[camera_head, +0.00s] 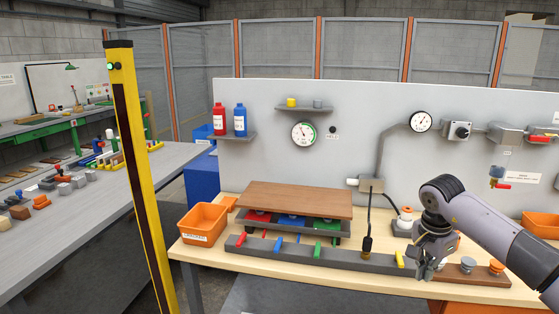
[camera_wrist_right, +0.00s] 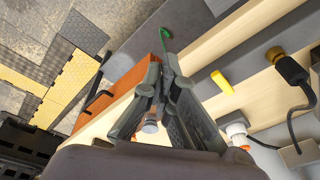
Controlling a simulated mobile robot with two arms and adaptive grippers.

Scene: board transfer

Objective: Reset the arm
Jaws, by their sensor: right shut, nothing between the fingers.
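My right gripper (camera_head: 426,268) is shut and empty at the right part of the workbench, over the front grey rail (camera_head: 290,251). In the right wrist view its fingers (camera_wrist_right: 165,70) come together with nothing held between them. My left gripper is in neither view. A brown board (camera_head: 295,199) lies flat on top of a grey stand at the middle left of the bench, well left of my right gripper. Red, blue and green parts show beneath it.
An orange bin (camera_head: 203,224) stands at the bench's left end. A yellow post (camera_head: 140,170) rises at left.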

